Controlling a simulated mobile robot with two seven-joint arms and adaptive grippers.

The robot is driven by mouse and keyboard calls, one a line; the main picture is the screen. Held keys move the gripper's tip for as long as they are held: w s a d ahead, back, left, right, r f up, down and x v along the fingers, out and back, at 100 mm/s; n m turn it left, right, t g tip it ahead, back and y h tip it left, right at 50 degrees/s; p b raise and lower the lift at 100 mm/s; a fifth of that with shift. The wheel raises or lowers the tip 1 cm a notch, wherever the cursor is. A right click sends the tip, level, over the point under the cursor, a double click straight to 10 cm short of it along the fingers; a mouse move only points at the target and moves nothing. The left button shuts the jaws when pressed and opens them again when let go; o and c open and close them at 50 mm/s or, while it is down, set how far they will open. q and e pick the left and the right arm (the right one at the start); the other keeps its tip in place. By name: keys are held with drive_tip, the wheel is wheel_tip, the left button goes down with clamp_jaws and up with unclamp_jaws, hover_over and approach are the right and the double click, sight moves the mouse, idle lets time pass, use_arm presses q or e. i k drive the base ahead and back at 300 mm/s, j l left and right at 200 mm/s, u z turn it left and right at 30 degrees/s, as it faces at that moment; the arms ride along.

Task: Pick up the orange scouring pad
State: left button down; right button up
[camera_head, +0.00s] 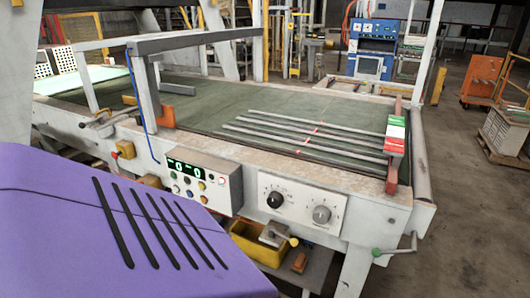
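I cannot make out an orange scouring pad for certain. A small orange-brown block (299,262) lies on the low shelf under the machine, to the right of a yellow bin (258,245); it is too small to tell what it is. Neither of my grippers is in view.
A long machine (175,145) with a flat green bed and front control panels crosses the view. A purple surface (60,240) with several black strips fills the lower left. A crank handle (402,248) sticks out at right. The floor (460,235) at right is open.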

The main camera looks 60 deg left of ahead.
sight(300, 263)
drive_tip(key=u, duration=1.5)
